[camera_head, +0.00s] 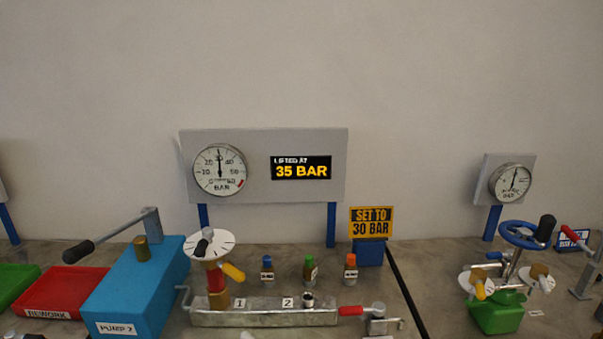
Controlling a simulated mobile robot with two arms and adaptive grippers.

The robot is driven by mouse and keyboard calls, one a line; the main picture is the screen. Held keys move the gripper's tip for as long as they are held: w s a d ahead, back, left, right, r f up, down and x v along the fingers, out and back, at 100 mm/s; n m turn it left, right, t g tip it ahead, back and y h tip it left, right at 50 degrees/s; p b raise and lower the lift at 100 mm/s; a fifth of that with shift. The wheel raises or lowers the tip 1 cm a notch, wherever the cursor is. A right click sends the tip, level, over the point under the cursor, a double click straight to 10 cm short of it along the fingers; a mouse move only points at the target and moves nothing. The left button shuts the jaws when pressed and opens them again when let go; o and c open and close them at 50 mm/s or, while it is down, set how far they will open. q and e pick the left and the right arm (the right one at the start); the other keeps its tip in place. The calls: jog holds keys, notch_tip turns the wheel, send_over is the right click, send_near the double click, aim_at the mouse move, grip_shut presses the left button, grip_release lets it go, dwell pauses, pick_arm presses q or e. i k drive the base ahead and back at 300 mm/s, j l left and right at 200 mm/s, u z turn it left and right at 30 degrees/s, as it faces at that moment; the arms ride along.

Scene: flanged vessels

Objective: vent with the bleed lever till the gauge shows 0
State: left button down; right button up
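The large round gauge (219,171) is on a grey panel at the back, left of centre. Its needle points nearly straight up, around 30 and clearly off 0. A red-handled lever (351,310) lies roughly level at the right end of the metal block (264,318); it looks like the bleed lever, but I see no label on it. A brass and red valve (217,283) with a white disc (209,244) and a yellow handle (233,272) stands at the block's left end. Neither gripper can be made out in the head view.
A display (301,168) reads 35 BAR; a yellow sign (372,222) says SET TO 30 BAR. The blue pump (136,285) with a black-gripped handle (78,252) and a red REWORK tray (65,291) stand left. Small bottles (310,268) stand behind the block. Another gauge (513,183) is right.

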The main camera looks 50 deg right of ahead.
aim_at(378, 308)
jog(key=z, duration=2)
